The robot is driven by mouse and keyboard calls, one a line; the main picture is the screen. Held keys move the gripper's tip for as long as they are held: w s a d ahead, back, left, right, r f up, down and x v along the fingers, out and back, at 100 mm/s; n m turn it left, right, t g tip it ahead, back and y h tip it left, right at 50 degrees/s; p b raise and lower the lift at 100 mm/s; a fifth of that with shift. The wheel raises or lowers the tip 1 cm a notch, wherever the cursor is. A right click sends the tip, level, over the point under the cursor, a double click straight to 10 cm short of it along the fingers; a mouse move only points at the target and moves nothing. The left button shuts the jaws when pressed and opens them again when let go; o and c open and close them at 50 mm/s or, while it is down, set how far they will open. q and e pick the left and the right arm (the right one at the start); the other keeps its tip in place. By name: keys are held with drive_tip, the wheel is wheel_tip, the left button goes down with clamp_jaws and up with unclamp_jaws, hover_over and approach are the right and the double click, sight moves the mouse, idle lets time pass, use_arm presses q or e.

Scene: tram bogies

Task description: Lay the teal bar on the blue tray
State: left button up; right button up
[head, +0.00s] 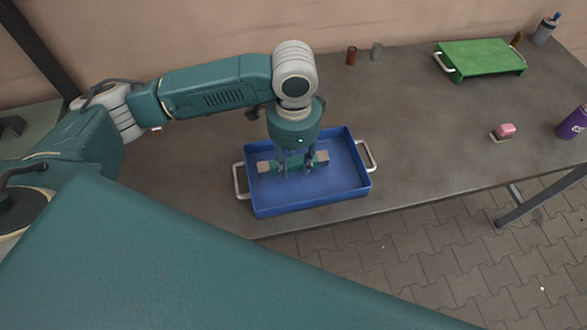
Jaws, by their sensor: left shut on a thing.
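The blue tray (345,190) lies on the table near its front edge, with a pale handle at each side. The teal bar (295,161), with pinkish-tan end blocks, is over the inside of the tray and lies roughly along its length. My left gripper (296,167) points down into the tray and is shut on the bar near its middle. Whether the bar touches the tray floor I cannot tell. My right gripper does not show.
Two small cylinders, brown (351,55) and grey (376,51), stand at the back. A pink block (505,130) and a purple container (574,123) are at the right. The table between is clear.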

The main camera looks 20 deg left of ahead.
sight(294, 171)
use_arm(q)
wheel_tip(294, 171, down, 4)
drive_tip(key=shift+r, duration=0.1)
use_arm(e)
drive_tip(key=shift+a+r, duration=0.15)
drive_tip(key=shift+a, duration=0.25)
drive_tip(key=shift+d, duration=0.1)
use_arm(q)
drive_tip(key=o, duration=1.3)
drive_tip(key=shift+c, duration=0.2)
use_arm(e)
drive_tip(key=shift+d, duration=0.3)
use_arm(q)
wheel_tip(294, 171, up, 11)
drive_tip(key=shift+r+b, duration=0.1)
drive_tip(key=shift+b, duration=0.4)
drive_tip(key=shift+s+r, duration=0.1)
drive_tip(key=shift+r, duration=0.35)
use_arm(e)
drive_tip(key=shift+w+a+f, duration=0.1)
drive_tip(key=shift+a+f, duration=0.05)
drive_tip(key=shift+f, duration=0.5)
use_arm(q)
drive_tip(key=shift+f, duration=0.1)
